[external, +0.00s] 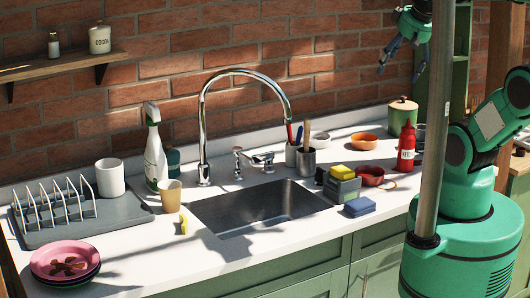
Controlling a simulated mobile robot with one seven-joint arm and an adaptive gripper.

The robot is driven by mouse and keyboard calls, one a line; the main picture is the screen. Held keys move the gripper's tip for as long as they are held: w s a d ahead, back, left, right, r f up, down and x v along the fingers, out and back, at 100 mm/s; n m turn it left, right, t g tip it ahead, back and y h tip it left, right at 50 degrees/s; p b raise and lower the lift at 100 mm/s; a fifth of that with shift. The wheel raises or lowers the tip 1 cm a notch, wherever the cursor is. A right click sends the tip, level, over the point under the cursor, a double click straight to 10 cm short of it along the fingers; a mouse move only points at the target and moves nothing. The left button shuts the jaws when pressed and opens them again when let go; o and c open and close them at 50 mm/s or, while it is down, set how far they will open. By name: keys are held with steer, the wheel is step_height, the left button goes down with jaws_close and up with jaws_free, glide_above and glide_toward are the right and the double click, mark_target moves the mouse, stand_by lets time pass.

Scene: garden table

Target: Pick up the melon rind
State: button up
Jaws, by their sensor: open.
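A small yellow piece (183,224), which looks like the melon rind, stands on the white counter left of the sink, just in front of the tan cup. It is small in view, so its exact form is hard to make out. My gripper (397,58) is at the upper right, high above the counter in front of the brick wall. Its fingers are spread and empty, pointing downward. It is far from the yellow piece, across the sink and to the right.
The tan cup (170,196), spray bottle (155,160) and dish rack (62,215) stand near the yellow piece. The tall faucet (203,130) arches over the sink (255,207). Stacked plates (65,262) sit at front left. The counter in front of the yellow piece is clear.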

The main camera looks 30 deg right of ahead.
steer(key=c, duration=0.6)
